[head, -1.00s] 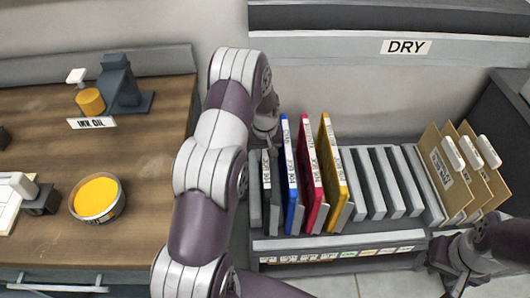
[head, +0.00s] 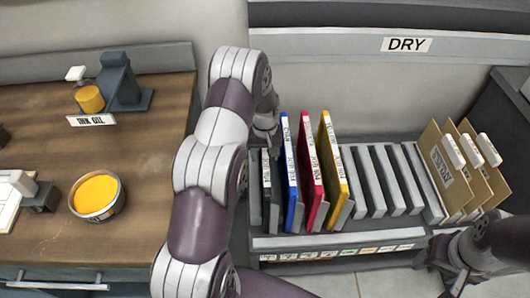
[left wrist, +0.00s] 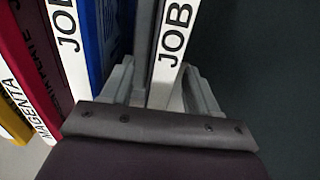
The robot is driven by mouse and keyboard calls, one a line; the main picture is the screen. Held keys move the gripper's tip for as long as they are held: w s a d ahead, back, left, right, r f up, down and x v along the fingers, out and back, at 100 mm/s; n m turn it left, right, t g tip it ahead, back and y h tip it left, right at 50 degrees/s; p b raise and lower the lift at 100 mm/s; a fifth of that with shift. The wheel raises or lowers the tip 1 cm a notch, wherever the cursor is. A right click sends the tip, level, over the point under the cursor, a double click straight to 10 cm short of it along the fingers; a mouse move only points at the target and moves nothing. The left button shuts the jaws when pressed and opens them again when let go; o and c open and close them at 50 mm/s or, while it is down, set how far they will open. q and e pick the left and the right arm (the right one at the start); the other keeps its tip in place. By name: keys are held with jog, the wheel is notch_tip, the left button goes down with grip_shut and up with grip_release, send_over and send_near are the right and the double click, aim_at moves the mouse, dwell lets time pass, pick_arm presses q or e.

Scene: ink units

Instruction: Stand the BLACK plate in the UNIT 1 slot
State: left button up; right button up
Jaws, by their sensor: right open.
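The black plate (head: 266,176), thin with a white label on its edge, stands upright at the left end of the slotted rack (head: 340,241), left of the blue plate. In the left wrist view its white edge (left wrist: 172,50) reads "JOB". My left gripper (head: 265,140) is at the plate's far upper end, partly hidden by my arm. In the left wrist view its fingers (left wrist: 160,92) lie on both sides of the plate; whether they press on it is unclear. My right gripper (head: 440,250) is open and empty at the rack's front right. The slot labels are too small to read.
Blue (head: 290,175), red (head: 311,175) and yellow (head: 333,175) plates stand close to the right. Empty slots (head: 385,180) follow, then brown folders (head: 450,170).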

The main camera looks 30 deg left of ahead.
pick_arm(q)
notch_tip(320, 180, up, 13)
jog(key=shift+f, duration=0.15)
notch_tip(320, 180, up, 5)
jog(key=p, duration=0.4)
jog(key=shift+p, duration=0.4)
jog(key=s+d+r+m, duration=0.2)
jog(key=s+d, duration=0.4)
jog(key=s, duration=0.4)
jog(key=s+d+r+m+t+p, duration=0.1)
jog(key=s+d+m, duration=0.3)
jog(key=s, duration=0.5)
jog(key=shift+s+d+r+m, duration=0.35)
jog(key=shift+d+r, duration=0.4)
jog(key=shift+d, duration=0.25)
